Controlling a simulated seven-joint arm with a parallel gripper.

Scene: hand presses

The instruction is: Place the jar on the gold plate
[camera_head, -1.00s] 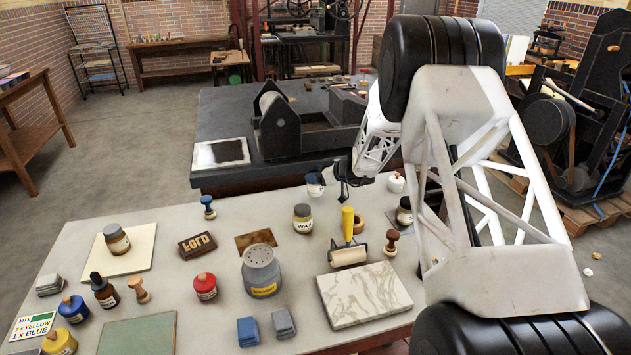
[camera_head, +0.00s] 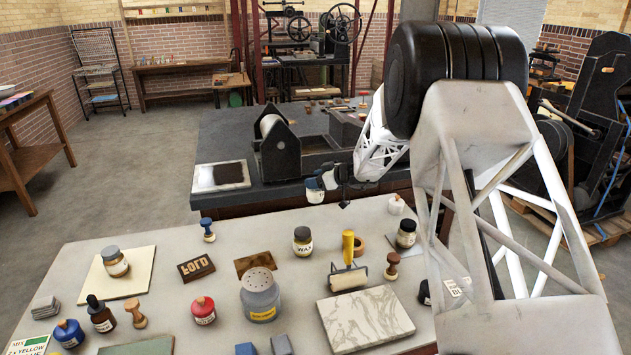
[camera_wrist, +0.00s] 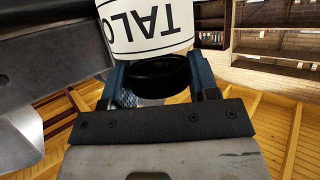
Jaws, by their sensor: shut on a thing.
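My gripper (camera_head: 318,184) is shut on a white jar (camera_head: 315,195) at the far edge of the table, near the middle of the head view. In the wrist view the jar (camera_wrist: 150,25) has a label reading "TALC", partly cut off, and a black lid between the blue fingers (camera_wrist: 158,85). The gold plate (camera_head: 246,265) is a small flat brownish-gold sheet on the table. It lies to the left of and nearer than the gripper, with nothing seen on it.
A wax jar (camera_head: 303,240) stands right of the plate, and a grey shaker tin (camera_head: 260,295) stands just in front of it. A wooden type block (camera_head: 196,268) lies to its left. A yellow-handled roller (camera_head: 348,262) and marble slab (camera_head: 365,319) are to the right.

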